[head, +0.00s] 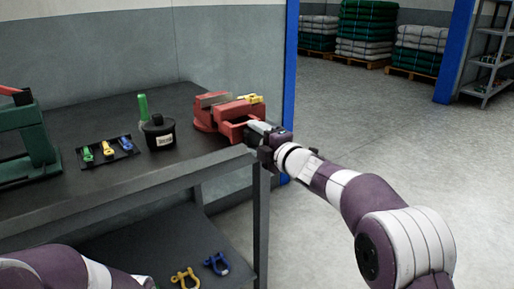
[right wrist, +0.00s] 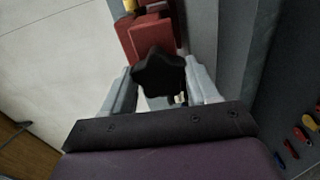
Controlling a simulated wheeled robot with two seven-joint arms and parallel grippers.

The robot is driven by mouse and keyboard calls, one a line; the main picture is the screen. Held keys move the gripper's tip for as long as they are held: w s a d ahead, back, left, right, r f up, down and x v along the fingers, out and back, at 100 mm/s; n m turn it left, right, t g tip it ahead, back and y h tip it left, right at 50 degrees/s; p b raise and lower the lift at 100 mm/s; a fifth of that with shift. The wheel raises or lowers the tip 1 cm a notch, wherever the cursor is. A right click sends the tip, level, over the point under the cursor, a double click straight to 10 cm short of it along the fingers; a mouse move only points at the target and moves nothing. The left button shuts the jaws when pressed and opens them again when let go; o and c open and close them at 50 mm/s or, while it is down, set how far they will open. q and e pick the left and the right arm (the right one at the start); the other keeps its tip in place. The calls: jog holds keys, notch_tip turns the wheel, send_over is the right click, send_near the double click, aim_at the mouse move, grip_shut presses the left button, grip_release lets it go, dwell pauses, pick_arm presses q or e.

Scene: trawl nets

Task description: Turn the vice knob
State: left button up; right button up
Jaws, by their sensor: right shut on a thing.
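A red vice (head: 224,114) stands at the right end of the dark workbench. In the right wrist view the red vice (right wrist: 151,33) lies straight ahead, with its black star-shaped knob (right wrist: 158,72) facing me. My right gripper (head: 254,132) reaches the front of the vice, and its arm hides the knob in the head view. In the right wrist view the right gripper (right wrist: 160,88) has its pale fingers on both sides of the knob, shut on it. My left gripper is out of view; only part of my left arm shows at the bottom left.
On the workbench (head: 190,165) are a black pot (head: 158,132), a green bottle (head: 143,106), a tray of shackles (head: 107,152) and a green stand (head: 30,140) at the left. A yellow item (head: 249,99) lies on the vice. Shackles (head: 216,264) lie on the lower shelf. The floor to the right is clear.

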jog(key=n+b, duration=0.4)
jog(key=n, duration=0.1)
jog(key=shift+r+n, duration=0.15)
jog(key=shift+n, duration=0.15)
jog(key=n+b, duration=0.2)
jog(key=n, duration=0.1)
jog(key=shift+r+n, duration=0.15)
jog(key=shift+n, duration=0.25)
jog(key=shift+s+r+n+b, duration=0.1)
jog(key=shift+r+n+b, duration=0.05)
jog(key=shift+n+b, duration=0.5)
jog(key=shift+n, duration=0.25)
jog(key=o, duration=1.1)
jog(key=shift+c, duration=0.2)
jog(key=shift+w+a+f, duration=0.15)
jog(key=shift+w+f, duration=0.1)
jog(key=shift+f, duration=0.05)
jog(key=v, duration=1.3)
jog(key=shift+w, duration=0.1)
